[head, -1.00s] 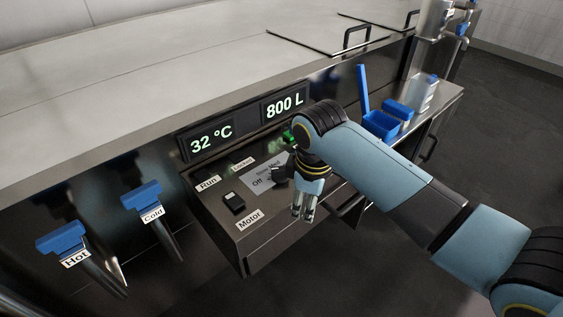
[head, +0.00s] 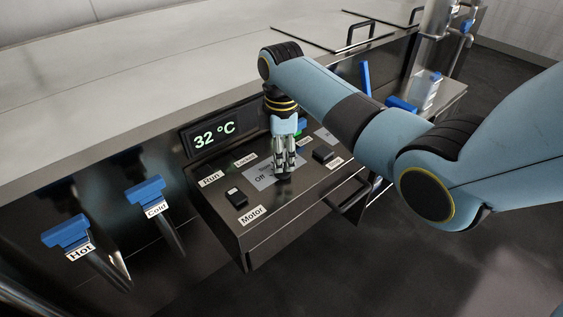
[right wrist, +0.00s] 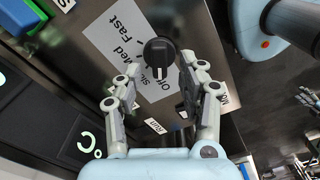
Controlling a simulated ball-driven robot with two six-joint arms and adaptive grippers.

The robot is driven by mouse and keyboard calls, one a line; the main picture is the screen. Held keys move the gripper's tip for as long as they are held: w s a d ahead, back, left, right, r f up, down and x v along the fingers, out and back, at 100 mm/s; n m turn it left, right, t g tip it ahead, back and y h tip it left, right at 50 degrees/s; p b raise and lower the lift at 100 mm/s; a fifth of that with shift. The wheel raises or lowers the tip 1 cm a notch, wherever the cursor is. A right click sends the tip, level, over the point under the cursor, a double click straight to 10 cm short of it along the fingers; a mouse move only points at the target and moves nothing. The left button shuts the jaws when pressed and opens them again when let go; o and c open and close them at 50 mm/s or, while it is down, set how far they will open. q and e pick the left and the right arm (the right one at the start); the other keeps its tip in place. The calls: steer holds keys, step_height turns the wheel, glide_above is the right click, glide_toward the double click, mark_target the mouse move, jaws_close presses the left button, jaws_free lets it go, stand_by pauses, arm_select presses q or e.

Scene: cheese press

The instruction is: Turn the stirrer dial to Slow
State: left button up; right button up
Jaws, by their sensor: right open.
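The stirrer dial (right wrist: 158,52) is a round black knob on a grey label plate (right wrist: 112,38) reading Off, Slow, Med and Fast. Its white mark is on the lower side in the right wrist view, seemingly towards Off. In the head view the dial is largely hidden behind my right gripper (head: 285,170), and the plate (head: 262,180) shows beside it. My right gripper is open and points down at the dial. In the right wrist view its fingertips (right wrist: 163,72) are spread to either side of the dial's lower edge, with nothing between the pads.
The panel also carries a black Motor switch (head: 236,198) and another black switch (head: 322,153). A handle (head: 352,199) sticks out at the panel's front right. Blue Cold (head: 146,190) and Hot (head: 66,231) valve handles are at the left. A temperature display (head: 214,134) stands behind.

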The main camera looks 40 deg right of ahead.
steer(key=shift+f, duration=1.1)
jaws_close()
